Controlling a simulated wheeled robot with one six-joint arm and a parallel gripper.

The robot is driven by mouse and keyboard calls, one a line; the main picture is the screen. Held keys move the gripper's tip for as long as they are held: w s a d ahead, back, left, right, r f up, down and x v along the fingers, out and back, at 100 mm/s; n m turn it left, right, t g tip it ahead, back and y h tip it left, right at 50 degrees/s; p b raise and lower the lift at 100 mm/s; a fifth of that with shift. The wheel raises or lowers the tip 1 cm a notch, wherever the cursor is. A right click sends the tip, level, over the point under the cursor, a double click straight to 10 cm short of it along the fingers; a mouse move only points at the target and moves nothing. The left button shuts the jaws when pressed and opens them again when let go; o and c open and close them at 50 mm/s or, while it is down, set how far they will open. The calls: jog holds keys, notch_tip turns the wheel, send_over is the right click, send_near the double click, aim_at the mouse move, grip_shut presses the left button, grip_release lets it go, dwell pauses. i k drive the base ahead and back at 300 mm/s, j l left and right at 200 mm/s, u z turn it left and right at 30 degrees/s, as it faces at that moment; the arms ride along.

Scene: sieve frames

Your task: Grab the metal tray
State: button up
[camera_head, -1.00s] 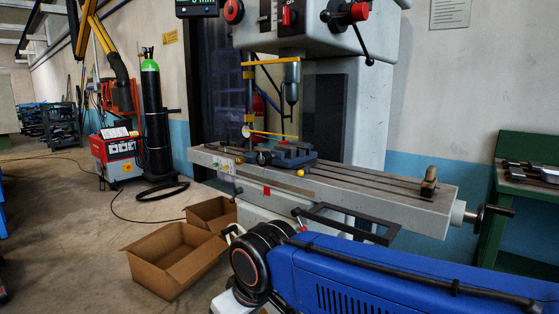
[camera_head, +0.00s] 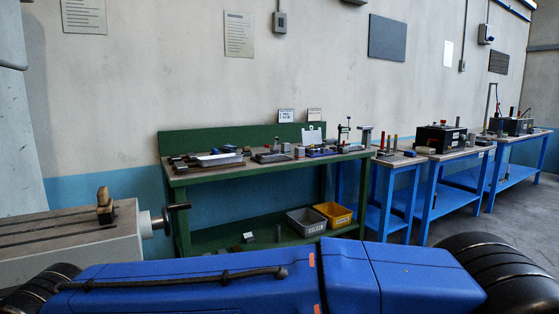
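A shallow light-grey metal tray (camera_head: 219,159) lies on top of the green workbench (camera_head: 262,175), left of the bench's middle. It sits among small tools and parts and looks apart from my arm. My blue arm crosses the bottom of the picture, in front of and below the bench. My gripper is not in view, so whether it is open or shut does not show.
The milling machine table (camera_head: 70,237) with its handwheel juts in at the left. Grey (camera_head: 306,222) and yellow (camera_head: 333,214) bins sit on the bench's lower shelf. Blue tables (camera_head: 404,163) with equipment stand at the right. Open floor shows at far right.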

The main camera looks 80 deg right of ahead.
aim_at(225, 159)
jog(key=z, duration=2.2)
